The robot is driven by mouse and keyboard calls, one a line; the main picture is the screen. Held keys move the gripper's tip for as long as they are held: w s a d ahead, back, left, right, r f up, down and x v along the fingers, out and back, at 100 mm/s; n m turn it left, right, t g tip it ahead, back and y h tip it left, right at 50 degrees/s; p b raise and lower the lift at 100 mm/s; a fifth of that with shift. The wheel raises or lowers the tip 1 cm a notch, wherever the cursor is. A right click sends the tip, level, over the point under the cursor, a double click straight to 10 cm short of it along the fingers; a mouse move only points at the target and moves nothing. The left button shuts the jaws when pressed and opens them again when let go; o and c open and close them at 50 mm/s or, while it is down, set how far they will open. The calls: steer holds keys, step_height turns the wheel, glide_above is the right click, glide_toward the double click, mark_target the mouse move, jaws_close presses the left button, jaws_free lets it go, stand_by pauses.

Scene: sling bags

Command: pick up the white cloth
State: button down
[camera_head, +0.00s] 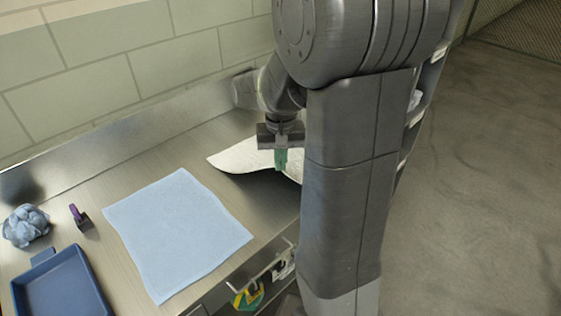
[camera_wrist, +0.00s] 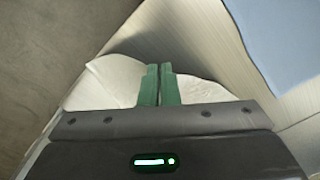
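The white cloth (camera_head: 243,157) is at the far right end of the steel counter, partly hidden behind my arm. Its near edge looks raised, with a dark shadow under it. My gripper (camera_head: 281,160) points down at the cloth, its green fingers almost together. In the wrist view, my gripper's fingers (camera_wrist: 160,68) have only a thin gap between them. The white cloth (camera_wrist: 118,82) spreads out on both sides of them, and they appear closed on it. The pinched part itself is hidden.
A light blue cloth (camera_head: 177,235) lies flat on the counter (camera_head: 135,168), left of the white one. Farther left are a crumpled blue cloth (camera_head: 25,225), a small purple-handled item (camera_head: 79,217) and a dark blue tray (camera_head: 62,289). A wall runs behind.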

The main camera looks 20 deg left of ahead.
step_height(320, 180, up, 33)
steer(key=p, duration=0.8)
